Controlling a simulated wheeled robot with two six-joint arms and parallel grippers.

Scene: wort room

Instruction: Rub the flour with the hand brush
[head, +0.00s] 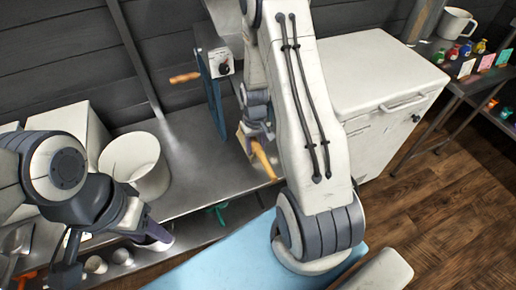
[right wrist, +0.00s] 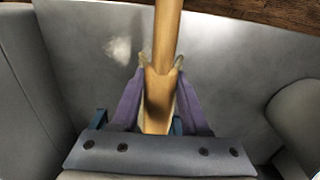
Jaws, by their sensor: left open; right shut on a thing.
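The hand brush (head: 262,160) has a wooden handle and is at the steel counter's front part, partly covered by my right arm. My right gripper (head: 258,132) is shut on it. In the right wrist view the brush (right wrist: 165,40) runs up between the purple fingers of the gripper (right wrist: 160,88); its bristles cannot be made out there. The flour (right wrist: 118,50) is a small pale patch on the counter, just left of the brush and apart from the fingers. My left gripper (head: 155,238) is open and empty, in front of the counter's edge at the left.
The steel counter (head: 190,188) holds a white bucket (head: 135,165) at the left and a blue-sided machine with a wooden handle (head: 186,77) at the back. A white chest (head: 375,75) stands to the right. A shelf with small jars (head: 465,50) is at far right.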

